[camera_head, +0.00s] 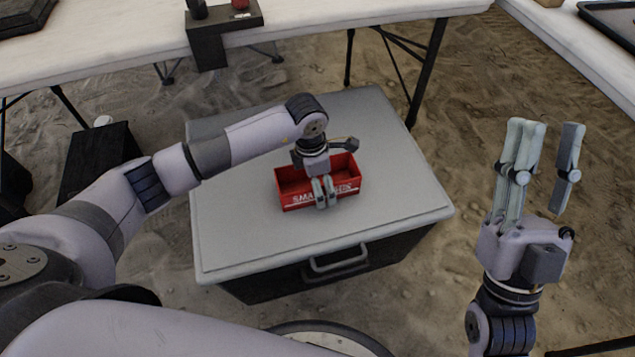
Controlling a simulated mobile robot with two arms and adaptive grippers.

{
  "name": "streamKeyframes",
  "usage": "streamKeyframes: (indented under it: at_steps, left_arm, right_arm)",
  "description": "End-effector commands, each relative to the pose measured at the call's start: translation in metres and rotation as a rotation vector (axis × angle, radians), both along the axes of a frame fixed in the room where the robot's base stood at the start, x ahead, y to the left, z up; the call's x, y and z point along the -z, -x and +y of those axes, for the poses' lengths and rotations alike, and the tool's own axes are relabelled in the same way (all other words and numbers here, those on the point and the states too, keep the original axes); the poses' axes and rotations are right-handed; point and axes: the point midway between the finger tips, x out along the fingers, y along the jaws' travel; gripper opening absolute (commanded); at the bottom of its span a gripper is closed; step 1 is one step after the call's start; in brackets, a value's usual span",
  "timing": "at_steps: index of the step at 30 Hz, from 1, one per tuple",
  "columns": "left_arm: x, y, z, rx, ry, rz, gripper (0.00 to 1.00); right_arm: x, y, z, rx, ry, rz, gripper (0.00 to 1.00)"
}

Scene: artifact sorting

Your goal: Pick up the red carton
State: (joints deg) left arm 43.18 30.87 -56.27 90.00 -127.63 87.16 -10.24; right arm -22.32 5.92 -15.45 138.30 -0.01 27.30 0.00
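The red carton (290,194) is an open-topped tray with white lettering on its front wall. It sits on the grey lid of a large case (240,235). My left gripper (325,190) is over the carton, with two pale fingers side by side across the middle of its front wall, covering part of the lettering. Its opposing finger is hidden, so I cannot tell whether it grips the wall. My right gripper (548,150) is at the right, fingers upward, open and empty, away from the case.
A white table (120,45) runs along the back and carries a dark block-shaped holder (208,45). Another white table (590,55) with a black tray (612,22) stands at the upper right. A dark box (95,160) is on the sandy ground at left. The lid around the carton is clear.

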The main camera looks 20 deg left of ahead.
Motion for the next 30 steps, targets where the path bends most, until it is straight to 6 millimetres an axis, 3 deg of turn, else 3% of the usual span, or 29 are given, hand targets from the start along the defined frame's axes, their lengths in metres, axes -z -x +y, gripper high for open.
streamKeyframes:
  at_steps: [19,30]
  left_arm:
    - [-0.0002,0.0,-0.0001,0.0,0.0,0.0,0.41]
    - [-0.0038,-0.0004,0.0,0.0,0.0,-0.001,0.4]
  right_arm:
    - [0.0003,-0.0002,0.0002,0.0,0.001,0.002,0.33]
    - [0.0006,-0.0024,0.0006,0.0,0.004,0.014,0.33]
